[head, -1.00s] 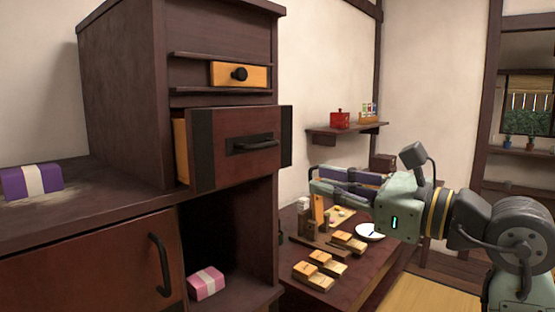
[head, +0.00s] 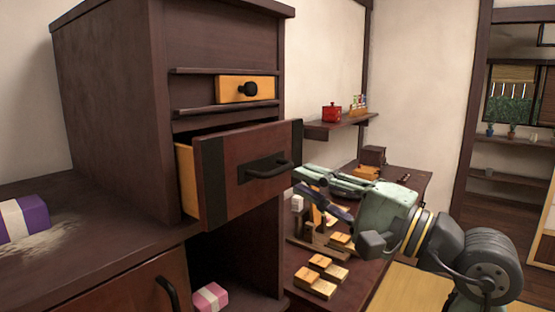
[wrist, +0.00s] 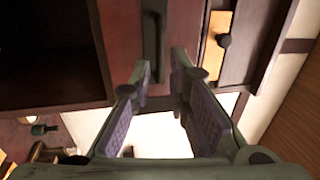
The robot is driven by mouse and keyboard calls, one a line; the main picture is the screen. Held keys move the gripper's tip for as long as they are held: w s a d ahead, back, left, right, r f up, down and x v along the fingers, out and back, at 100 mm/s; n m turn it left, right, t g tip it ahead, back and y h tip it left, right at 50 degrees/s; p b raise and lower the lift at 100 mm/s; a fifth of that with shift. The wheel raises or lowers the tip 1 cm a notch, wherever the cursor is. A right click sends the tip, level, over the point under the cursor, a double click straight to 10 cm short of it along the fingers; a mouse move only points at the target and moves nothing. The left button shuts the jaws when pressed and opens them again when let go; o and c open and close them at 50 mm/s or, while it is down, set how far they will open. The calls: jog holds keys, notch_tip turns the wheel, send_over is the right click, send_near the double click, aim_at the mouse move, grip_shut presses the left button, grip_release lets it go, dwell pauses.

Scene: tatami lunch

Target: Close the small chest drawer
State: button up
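The dark wooden chest (head: 105,105) stands at the left in the head view. Its drawer (head: 222,170) is pulled partly out, with a black bar handle (head: 266,171) on its reddish-brown front. My gripper (head: 300,182) is just right of the drawer front, close to the handle end; contact cannot be told. In the wrist view my gripper (wrist: 162,68) is open and empty, its two fingers apart. The bar handle (wrist: 153,40) shows beyond the gap between the fingertips. A small orange panel with a black knob (head: 250,89) sits above the drawer.
A purple wrapped box (head: 22,218) lies on the cabinet top at left. A pink wrapped box (head: 210,297) is in the open space below the drawer. A low table (head: 352,288) with wooden blocks stands behind my arm. A wall shelf (head: 340,125) holds a red pot.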

aim_at(280, 170)
jog(key=p+x, duration=0.2)
jog(key=x, duration=0.4)
jog(key=shift+w+a, duration=0.1)
grip_shut()
dwell(0.6)
